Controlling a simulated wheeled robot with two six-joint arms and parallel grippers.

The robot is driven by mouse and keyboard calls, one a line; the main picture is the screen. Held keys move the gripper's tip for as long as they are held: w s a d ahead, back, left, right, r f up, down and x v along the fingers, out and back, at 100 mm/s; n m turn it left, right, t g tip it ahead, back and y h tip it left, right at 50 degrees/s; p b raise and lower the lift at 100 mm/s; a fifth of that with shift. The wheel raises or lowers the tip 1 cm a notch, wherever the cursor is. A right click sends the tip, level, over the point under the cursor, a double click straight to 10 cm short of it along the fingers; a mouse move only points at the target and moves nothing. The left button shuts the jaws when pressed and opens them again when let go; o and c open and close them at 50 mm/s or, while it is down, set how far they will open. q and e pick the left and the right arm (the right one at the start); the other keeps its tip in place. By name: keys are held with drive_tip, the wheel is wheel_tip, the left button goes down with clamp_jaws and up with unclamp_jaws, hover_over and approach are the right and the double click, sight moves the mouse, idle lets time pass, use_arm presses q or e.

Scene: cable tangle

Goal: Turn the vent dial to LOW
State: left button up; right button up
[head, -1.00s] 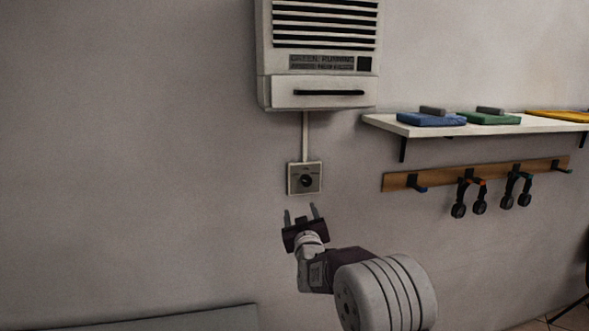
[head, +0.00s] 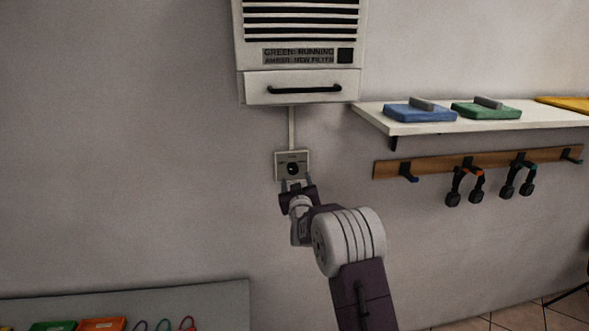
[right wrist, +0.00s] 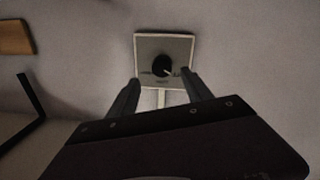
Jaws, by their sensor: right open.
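The vent dial is a black round knob (head: 292,168) on a small pale square plate (head: 281,158) on the wall, below the vent unit. In the right wrist view the knob (right wrist: 162,67) sits near the middle of its plate (right wrist: 148,44), with a light pointer mark toward the lower right of that picture. The lettering is too small to read. My right gripper (head: 297,181) is open and empty, just below the knob in the head view. In the right wrist view its fingertips (right wrist: 160,80) are spread to either side of the knob, apart from it. My left gripper is not in view.
The vent unit (head: 300,85) hangs above, joined to the plate by a thin conduit (head: 291,128). A grey board (head: 200,300) stands lower left.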

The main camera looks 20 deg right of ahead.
sight(293, 171)
drive_tip(key=p+x, duration=0.1)
drive_tip(key=x, duration=0.3)
drive_tip(key=p+x, duration=0.1)
drive_tip(key=x, duration=0.1)
drive_tip(key=shift+a+r+p, duration=0.15)
drive_tip(key=shift+a+p, duration=0.15)
drive_tip(key=shift+p, duration=0.05)
drive_tip(key=shift+w+d, duration=0.15)
drive_tip(key=shift+w, duration=0.1)
drive_tip(key=shift+d, duration=0.1)
clamp_jaws()
